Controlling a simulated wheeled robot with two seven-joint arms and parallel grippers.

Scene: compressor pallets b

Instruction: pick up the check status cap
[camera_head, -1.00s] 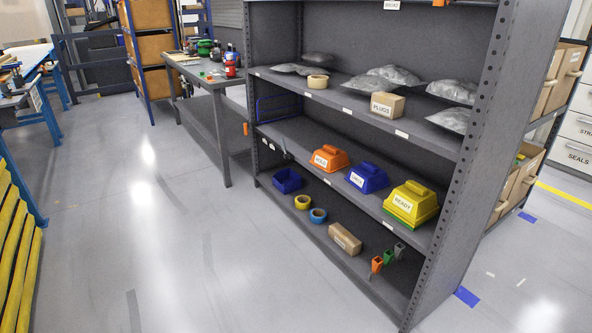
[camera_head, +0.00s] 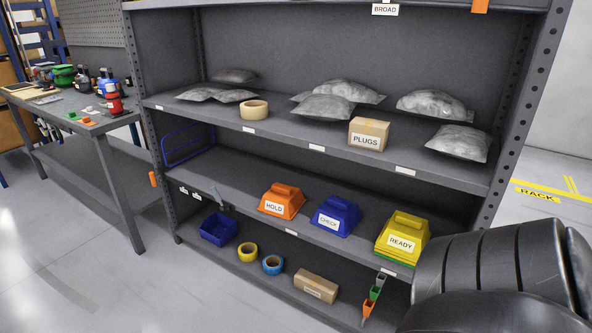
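The blue status cap labelled CHECK (camera_head: 336,216) sits on the middle shelf of the grey rack. The orange HOLD cap (camera_head: 283,201) stands to its left, and the yellow READY cap (camera_head: 403,237) stands to its right, seemingly on a green one. All of them are apart from my arms. A dark arm part of mine fills the lower right corner, in front of the rack's right end. Neither of my grippers shows in the head view.
The grey rack (camera_head: 320,178) also holds silver bags (camera_head: 340,92), a PLUGS box (camera_head: 368,134) and a tape roll (camera_head: 254,110) above. Below are a blue bin (camera_head: 219,229), tape rolls and a carton (camera_head: 316,287). A workbench (camera_head: 75,122) stands left. Floor at lower left is clear.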

